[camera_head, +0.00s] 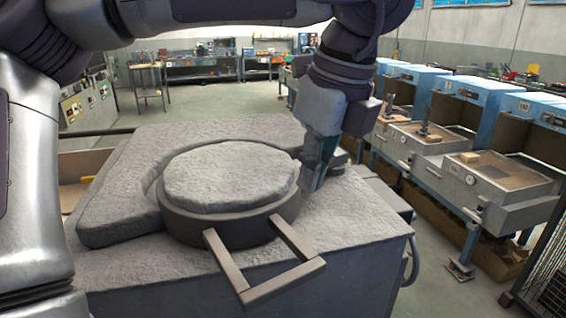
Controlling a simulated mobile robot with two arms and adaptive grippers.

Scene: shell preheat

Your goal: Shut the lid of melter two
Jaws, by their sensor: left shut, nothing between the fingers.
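The melter (340,232) is a big grey block with a rough top in the middle of the view. Its round lid (230,176) has a rough grey face and a dark rim, and lies about flat on the block. A square bar handle (285,288) sticks out from the rim towards me. I cannot tell whether the lid is fully seated. My left gripper (314,180) points down at the lid's right edge, its fingers shut and empty. I cannot tell whether they touch the rim. No number shows on this melter. My right gripper is out of view.
A raised rough slab (125,190) lies around the lid's left and back sides. A row of blue machines (480,95) with grey benches stands at the right. Workbenches (200,68) line the back wall. The floor (215,97) behind the melter is clear.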

